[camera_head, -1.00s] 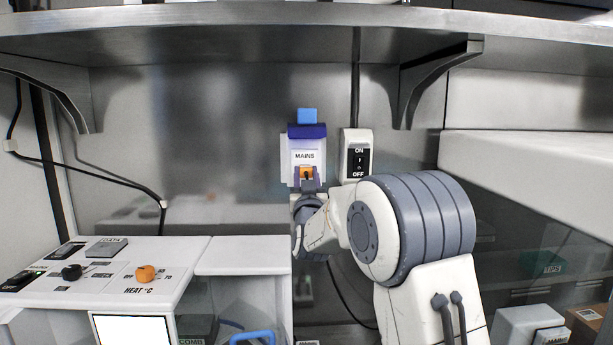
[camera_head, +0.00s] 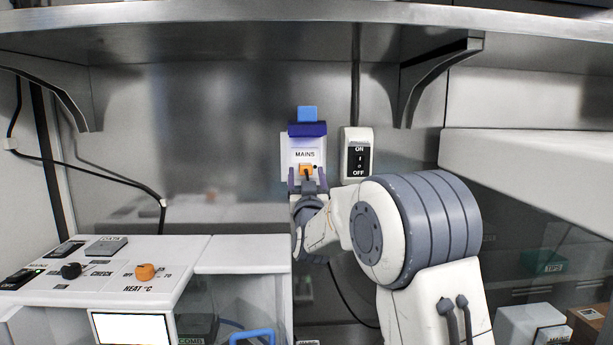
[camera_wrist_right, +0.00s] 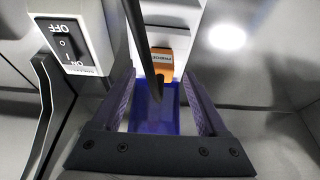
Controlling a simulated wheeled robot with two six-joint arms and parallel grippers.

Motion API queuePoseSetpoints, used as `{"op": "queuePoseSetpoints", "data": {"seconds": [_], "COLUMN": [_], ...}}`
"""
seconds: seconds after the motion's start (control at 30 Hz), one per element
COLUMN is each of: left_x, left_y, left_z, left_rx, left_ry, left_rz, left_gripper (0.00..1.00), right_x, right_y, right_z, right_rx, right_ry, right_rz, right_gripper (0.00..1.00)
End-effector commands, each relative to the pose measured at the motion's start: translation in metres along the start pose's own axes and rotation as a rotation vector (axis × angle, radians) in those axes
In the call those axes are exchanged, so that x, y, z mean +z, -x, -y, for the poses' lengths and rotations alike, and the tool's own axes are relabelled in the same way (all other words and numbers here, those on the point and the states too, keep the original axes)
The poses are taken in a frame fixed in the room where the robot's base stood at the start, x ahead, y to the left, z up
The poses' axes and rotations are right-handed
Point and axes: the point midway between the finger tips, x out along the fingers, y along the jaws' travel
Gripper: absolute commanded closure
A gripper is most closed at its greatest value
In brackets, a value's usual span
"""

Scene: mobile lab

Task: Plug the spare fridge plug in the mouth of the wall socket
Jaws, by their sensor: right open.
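The wall socket (camera_head: 304,146) is a white box marked MAINS with a dark blue hood, on the back wall. The orange plug (camera_head: 306,170) sits against the lower part of its face, its dark cable hanging toward me. How deep the plug is in the mouth cannot be told. My right gripper (camera_head: 307,180) is open, one finger on each side of the plug and cable, with gaps. In the right wrist view the orange plug (camera_wrist_right: 168,64) shows beyond the open fingers, against the white socket, with the black cable crossing in front. My left gripper is out of view.
An ON/OFF switch box (camera_head: 357,155) is right of the socket, close to my right wrist. A steel shelf (camera_head: 250,50) with brackets hangs above. A white bench unit (camera_head: 110,270) with knobs stands at the lower left. A white slanted body (camera_head: 530,180) is at right.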

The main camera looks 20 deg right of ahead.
Motion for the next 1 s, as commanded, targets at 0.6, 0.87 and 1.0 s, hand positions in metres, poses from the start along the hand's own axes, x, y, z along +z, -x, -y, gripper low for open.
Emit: {"op": "queuePoseSetpoints", "data": {"seconds": [0.6, 0.87, 1.0], "left_x": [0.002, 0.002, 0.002], "left_y": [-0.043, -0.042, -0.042], "left_z": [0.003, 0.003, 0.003], "left_rx": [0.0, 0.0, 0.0], "left_ry": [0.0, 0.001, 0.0], "left_rz": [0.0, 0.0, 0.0], "left_gripper": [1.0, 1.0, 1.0], "right_x": [0.001, 0.001, 0.006], "right_y": [0.088, 0.088, 0.092], "right_z": [0.0, 0.0, 0.011], "right_rx": [0.001, 0.001, -0.03], "right_ry": [0.0, 0.0, -0.009], "right_rz": [-0.001, 0.0, 0.037], "right_gripper": [0.24, 0.31, 0.85]}}
